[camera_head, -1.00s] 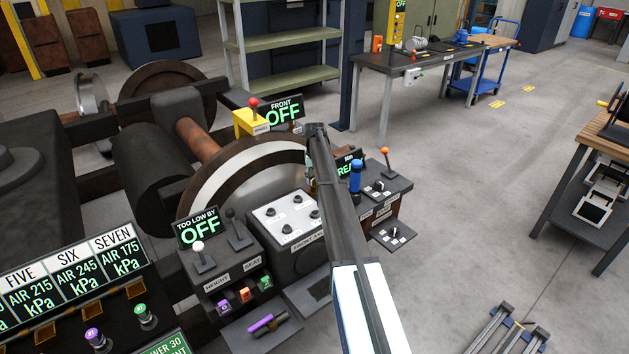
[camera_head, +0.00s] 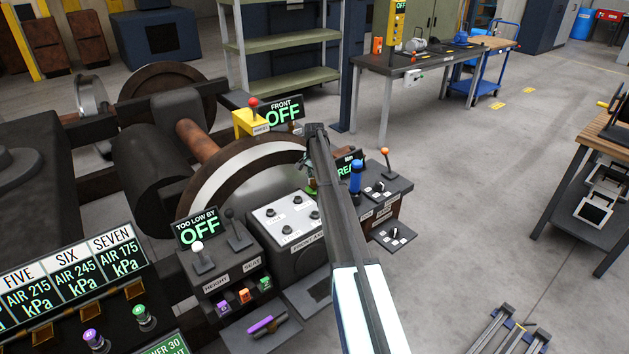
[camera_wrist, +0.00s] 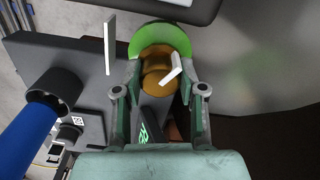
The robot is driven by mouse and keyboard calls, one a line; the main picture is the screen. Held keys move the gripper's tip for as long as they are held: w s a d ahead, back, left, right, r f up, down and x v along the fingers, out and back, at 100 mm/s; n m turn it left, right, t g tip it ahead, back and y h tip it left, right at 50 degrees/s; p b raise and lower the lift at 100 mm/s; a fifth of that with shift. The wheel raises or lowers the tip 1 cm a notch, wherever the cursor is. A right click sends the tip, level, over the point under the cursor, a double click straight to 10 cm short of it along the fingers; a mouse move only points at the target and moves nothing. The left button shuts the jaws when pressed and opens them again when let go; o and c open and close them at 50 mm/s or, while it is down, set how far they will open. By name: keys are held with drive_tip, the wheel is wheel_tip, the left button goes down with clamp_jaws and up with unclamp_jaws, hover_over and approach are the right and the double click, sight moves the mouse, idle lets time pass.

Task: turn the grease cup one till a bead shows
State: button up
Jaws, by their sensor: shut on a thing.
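In the wrist view, a brass grease cup (camera_wrist: 154,68) with a bright green rim (camera_wrist: 160,38) sits between the two fingers of my gripper (camera_wrist: 160,80). The fingers are closed on its sides. A white pointer-like tab (camera_wrist: 174,70) stands out beside the brass part. I cannot read a number on the cup. In the head view my gripper (camera_head: 309,172) is beside the wheel, largely hidden by my arm, and the cup is not clear there.
A blue handle (camera_wrist: 28,132) stands close left of my gripper; it also shows in the head view (camera_head: 356,177). A lit sign (camera_head: 346,167) is partly covered by my arm. The large wheel (camera_head: 240,180) and a white control panel (camera_head: 285,219) are left of the arm.

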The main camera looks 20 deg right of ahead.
drive_tip(key=shift+s+m, duration=0.1)
drive_tip(key=shift+m, duration=0.3)
drive_tip(key=o, duration=1.1)
drive_tip(key=shift+f, duration=0.1)
drive_tip(key=shift+o, duration=0.2)
wheel_tip(320, 180, up, 12)
